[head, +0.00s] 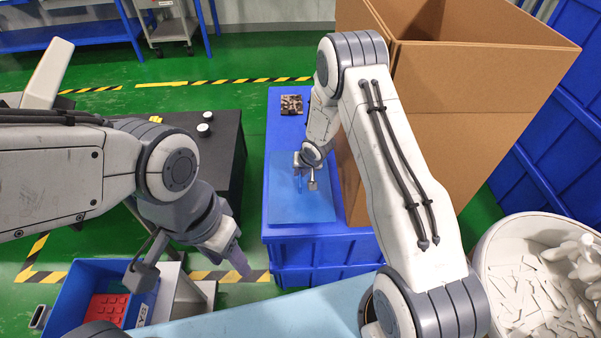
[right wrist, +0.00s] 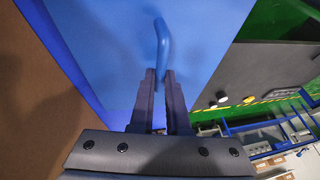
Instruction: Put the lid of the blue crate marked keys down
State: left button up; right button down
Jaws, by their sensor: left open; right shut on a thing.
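The blue crate marked keys (head: 62,302) stands open at the lower left of the head view. Red pieces lie inside it, and a white label is on its right side. The flat blue lid (head: 300,207) is over the blue stand in the middle; I cannot tell whether it touches the top. My right gripper (head: 300,180) is shut on the lid's handle, and the handle (right wrist: 161,45) shows between the fingertips in the right wrist view. My left gripper (head: 238,260) is open and empty, between the crate and the stand, pointing down.
The blue stand (head: 290,250) also bears a small dark patterned block (head: 291,105). A tall open cardboard box (head: 450,130) stands close on the right. A round white bin (head: 530,280) with white parts is at the lower right. A dark table (head: 225,140) stands behind my left arm.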

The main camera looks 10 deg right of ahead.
jog(key=shift+f, duration=0.15)
jog(key=c, duration=0.9)
grip_release()
